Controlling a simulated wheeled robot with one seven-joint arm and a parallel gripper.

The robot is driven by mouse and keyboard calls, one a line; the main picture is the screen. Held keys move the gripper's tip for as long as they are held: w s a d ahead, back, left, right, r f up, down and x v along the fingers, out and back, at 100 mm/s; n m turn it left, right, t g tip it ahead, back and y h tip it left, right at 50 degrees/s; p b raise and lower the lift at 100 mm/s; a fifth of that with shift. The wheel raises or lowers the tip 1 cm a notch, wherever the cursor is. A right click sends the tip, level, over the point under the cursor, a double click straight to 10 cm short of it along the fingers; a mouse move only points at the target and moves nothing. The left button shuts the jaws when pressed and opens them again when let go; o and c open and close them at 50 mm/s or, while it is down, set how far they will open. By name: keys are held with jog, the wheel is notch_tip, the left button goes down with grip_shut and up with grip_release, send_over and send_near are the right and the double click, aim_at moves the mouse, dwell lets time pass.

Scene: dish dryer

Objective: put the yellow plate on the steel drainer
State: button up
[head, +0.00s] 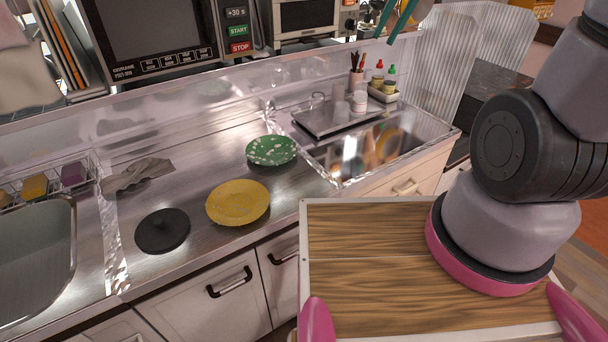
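The yellow plate (238,202) lies flat on the steel counter, between a black round lid (162,231) and a green plate with pale spots (271,150). Nothing covers it. A low steel tray (312,126) stands at the back right of the counter, with a few clear vessels on it; I cannot tell for certain that it is the steel drainer. My arm rises at the right of the head view.
A sink (40,262) is at the left, with a wire rack (92,170) of sponges behind it. A grey cloth (138,174) lies behind the lid. Bottles (390,75) stand at the back right. A microwave (150,38) is above the counter. Bare counter surrounds the yellow plate.

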jog(key=w+a+f+g+y, duration=0.1)
jog(key=w+a+f+g, duration=0.25)
jog(key=f, duration=0.55)
jog(key=m+g+y, duration=0.1)
jog(key=g+y, duration=0.5)
jog(key=g, duration=0.1)
send_near(259, 214)
jog(key=v, duration=0.3)
jog(key=shift+w+r, duration=0.1)
jog(key=shift+w, duration=0.25)
jog(key=shift+s+a+g, duration=0.1)
jog(key=shift+s+g, duration=0.05)
jog(key=shift+g, duration=0.1)
jog(key=x, duration=1.1)
jog(key=shift+f, duration=0.2)
grip_shut()
